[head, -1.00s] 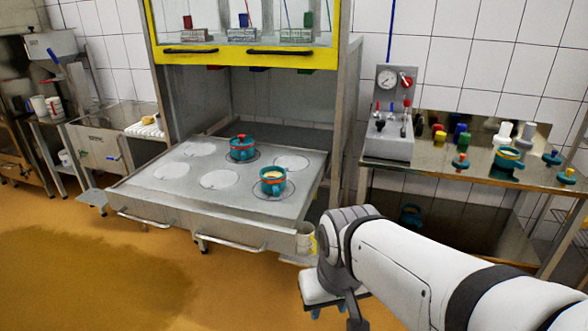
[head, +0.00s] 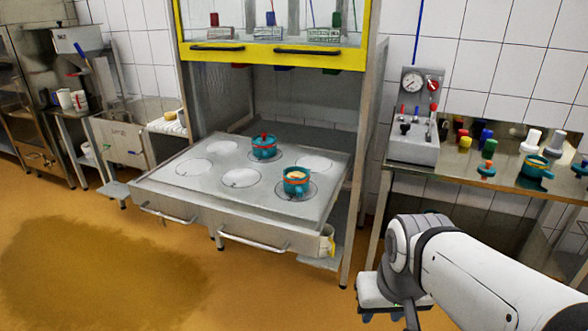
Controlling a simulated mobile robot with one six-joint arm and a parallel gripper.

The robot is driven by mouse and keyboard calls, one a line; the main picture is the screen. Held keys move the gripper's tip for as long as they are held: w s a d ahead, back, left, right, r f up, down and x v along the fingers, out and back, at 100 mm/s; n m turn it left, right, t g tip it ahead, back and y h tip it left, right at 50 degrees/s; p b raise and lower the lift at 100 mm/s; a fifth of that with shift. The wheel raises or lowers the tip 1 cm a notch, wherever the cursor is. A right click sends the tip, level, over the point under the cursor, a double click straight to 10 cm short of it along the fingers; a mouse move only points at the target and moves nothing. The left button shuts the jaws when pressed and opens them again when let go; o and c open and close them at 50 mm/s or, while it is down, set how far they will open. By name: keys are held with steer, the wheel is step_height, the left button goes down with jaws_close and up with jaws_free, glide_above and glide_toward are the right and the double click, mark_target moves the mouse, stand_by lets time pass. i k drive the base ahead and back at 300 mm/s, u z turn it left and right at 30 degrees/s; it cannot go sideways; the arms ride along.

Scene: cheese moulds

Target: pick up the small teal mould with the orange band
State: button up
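A teal mould with an orange-red band and pale filling (head: 296,182) stands upright on the front right circle of the steel press table (head: 215,210). Behind it, another teal mould with a red knob on top (head: 264,149) stands on a back circle. My gripper (head: 390,312) hangs low at the bottom edge, in front of and right of the press table, away from all the moulds. Its fingers are mostly cut off or hidden, so its opening does not show.
The right-hand bench (head: 455,165) holds a gauge unit (head: 414,130), coloured and white weights, and small teal lids with orange knobs (head: 486,169). A yellow-framed press (head: 275,58) overhangs the table's back. Floor at left is clear, with a wet-looking patch.

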mark_target(299, 186)
steer(key=i, duration=1.45)
steer(key=z, duration=0.05)
